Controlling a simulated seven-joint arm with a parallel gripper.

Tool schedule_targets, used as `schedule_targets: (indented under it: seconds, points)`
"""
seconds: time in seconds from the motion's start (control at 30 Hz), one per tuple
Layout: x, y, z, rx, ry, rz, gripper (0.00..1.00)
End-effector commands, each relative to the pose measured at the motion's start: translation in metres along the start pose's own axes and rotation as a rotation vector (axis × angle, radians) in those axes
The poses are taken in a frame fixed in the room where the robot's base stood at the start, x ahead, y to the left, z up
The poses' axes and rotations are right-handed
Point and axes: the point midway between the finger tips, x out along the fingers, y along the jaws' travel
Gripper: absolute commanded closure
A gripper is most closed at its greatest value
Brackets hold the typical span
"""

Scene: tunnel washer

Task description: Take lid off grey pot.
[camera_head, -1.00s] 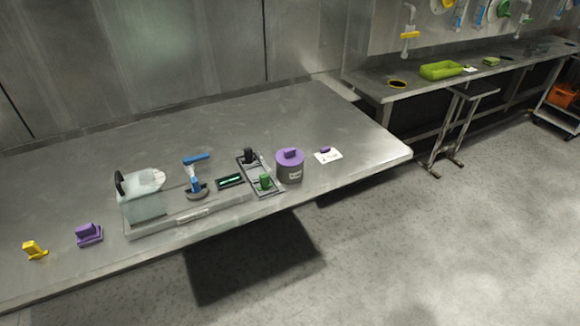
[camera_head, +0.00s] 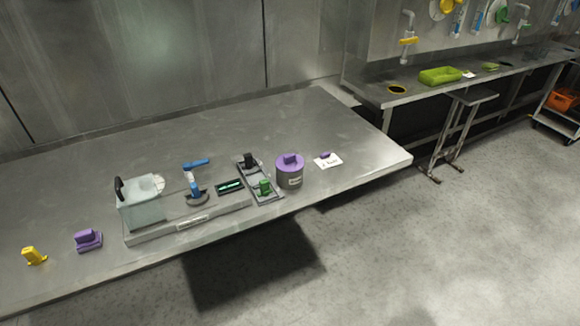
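The grey pot (camera_head: 290,180) stands upright near the front edge of the steel table, right of the middle of the picture. Its purple lid (camera_head: 291,160) with a block-shaped purple handle sits on top of it. A small pale label is on the pot's front. My gripper is not in view.
Left of the pot are a dark rack with black and green knobs (camera_head: 264,187), a small display (camera_head: 229,187), a blue-handled tool (camera_head: 192,183) and a clear container (camera_head: 141,203). A white card with a purple piece (camera_head: 327,160) lies right of the pot. The table (camera_head: 240,120) behind is clear.

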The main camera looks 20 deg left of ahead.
Motion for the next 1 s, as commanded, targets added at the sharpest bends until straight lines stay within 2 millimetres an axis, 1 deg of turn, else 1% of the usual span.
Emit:
schedule_targets:
  seconds: [0.03, 0.07, 0.73, 0.77, 1.0]
  points:
    - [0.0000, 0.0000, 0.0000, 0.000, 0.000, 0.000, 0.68]
    - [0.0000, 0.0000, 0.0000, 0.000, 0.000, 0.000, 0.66]
    - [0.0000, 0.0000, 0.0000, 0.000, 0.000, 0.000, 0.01]
    - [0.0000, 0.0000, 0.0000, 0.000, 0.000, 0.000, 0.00]
    - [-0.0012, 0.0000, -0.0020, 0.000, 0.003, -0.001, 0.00]
